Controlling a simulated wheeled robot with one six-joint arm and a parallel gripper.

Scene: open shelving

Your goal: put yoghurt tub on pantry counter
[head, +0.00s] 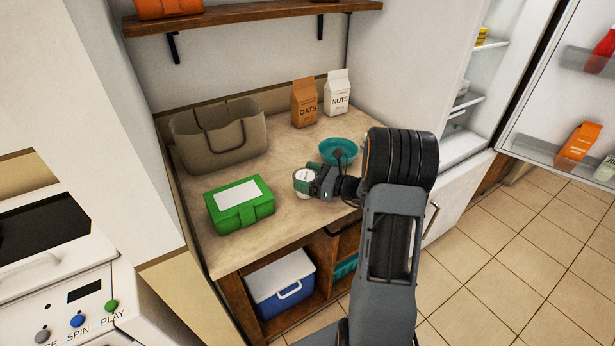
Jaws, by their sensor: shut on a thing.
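The yoghurt tub (303,187) is a small white tub with a greenish part. It is at the fingers of my gripper (314,179), over the pantry counter (285,220). My gripper is shut on the tub, reaching in from the right. The tub is at or just above the counter top; I cannot tell whether it touches. Part of the tub is hidden by the gripper. The counter has a pale stone-like top.
A green box (240,214) stands left of the tub and a beige basket (190,155) behind it. A teal bowl (337,146), an oats carton (304,112) and a nuts carton (337,100) stand behind the gripper. An open fridge (465,140) is at right.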

